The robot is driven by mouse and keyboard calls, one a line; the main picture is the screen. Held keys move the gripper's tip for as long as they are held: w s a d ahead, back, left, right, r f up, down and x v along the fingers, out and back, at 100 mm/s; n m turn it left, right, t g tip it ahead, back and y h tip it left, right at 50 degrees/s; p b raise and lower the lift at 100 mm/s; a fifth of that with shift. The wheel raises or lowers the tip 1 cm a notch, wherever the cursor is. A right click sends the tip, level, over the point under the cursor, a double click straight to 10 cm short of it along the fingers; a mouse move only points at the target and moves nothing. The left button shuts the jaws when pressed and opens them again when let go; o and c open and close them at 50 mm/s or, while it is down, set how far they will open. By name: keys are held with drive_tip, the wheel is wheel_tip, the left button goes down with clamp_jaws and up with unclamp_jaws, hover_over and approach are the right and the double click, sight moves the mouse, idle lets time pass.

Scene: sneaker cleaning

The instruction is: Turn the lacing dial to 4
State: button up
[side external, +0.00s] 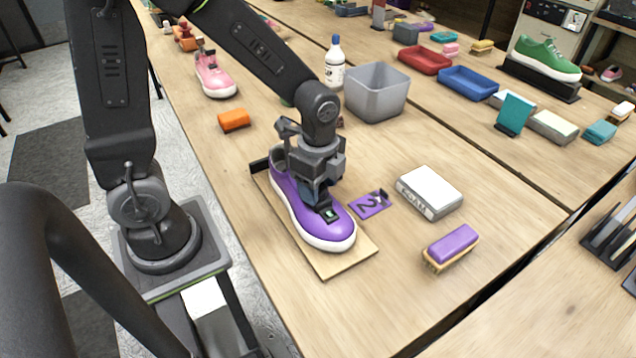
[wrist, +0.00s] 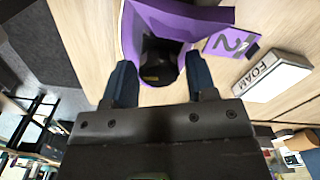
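The purple sneaker (side external: 336,230) with a white sole stands upright on a light wooden board (side external: 350,262) in the side view. A small dark piece with a green mark (side external: 328,214) shows on top of it, just below my gripper; I cannot tell whether it is the lacing dial or read a number. My gripper (side external: 318,197) is over the middle of the shoe, pointing down. In the wrist view, the two blue fingers of my gripper (wrist: 162,78) stand apart with the shoe (wrist: 130,38) beyond them. A dark opening shows between them. Contact is unclear.
A purple card (side external: 370,204) marked 2 lies right of the shoe. A white FOAM block (side external: 430,190) and a purple-topped brush (side external: 452,246) lie further right. A grey bin (side external: 376,92), white bottle (side external: 335,65) and orange block (side external: 233,120) stand behind. The front table area is clear.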

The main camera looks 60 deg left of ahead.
drive_tip(key=shift+o, duration=1.1)
drive_tip(key=shift+r, duration=0.1)
wheel_tip(320, 180, up, 14)
drive_tip(key=shift+f, duration=0.2)
drive_tip(key=shift+c, duration=0.3)
drive_tip(key=shift+c, duration=0.7)
drive_tip(key=shift+n, duration=0.5)
drive_tip(key=shift+c, duration=0.4)
wheel_tip(320, 180, down, 14)
drive_tip(key=n, duration=2.4)
